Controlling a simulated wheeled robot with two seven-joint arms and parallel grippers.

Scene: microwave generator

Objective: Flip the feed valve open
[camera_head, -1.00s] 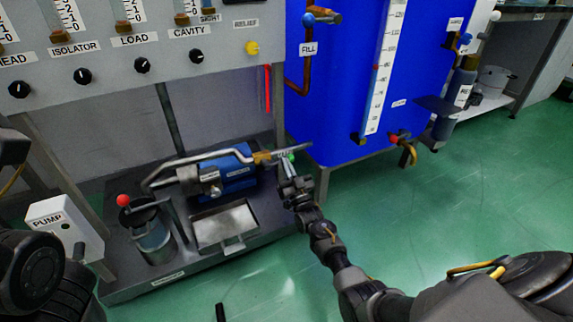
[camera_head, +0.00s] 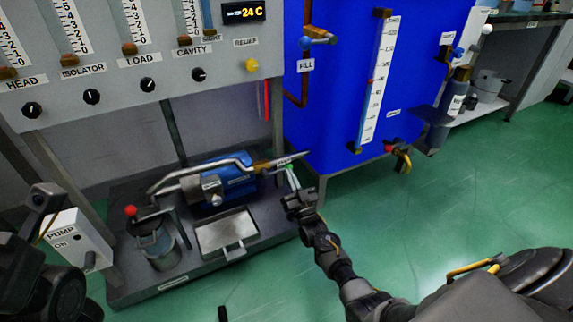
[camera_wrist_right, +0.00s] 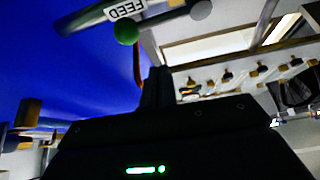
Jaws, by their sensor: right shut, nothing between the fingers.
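The feed valve's handle, with a green ball tip (camera_head: 288,167), sits on the pipe by the blue tank, just below a small white label (camera_head: 285,161). In the right wrist view the green ball (camera_wrist_right: 125,30) lies beside the label reading FEED (camera_wrist_right: 125,8), with a grey ball at the other end of the rod. My right gripper (camera_head: 290,182) is shut and empty, just below the valve in the head view. Its dark fingers (camera_wrist_right: 156,88) show close to the green ball, apparently apart from it. Dark parts of my left arm show at the left edge; its gripper cannot be made out.
The blue tank (camera_head: 335,100) with a level scale stands behind the valve. A blue pump (camera_head: 225,175) and a metal tray (camera_head: 226,230) sit on the dark base to the left. The gauge panel (camera_head: 130,80) overhangs them. The green floor at right is open.

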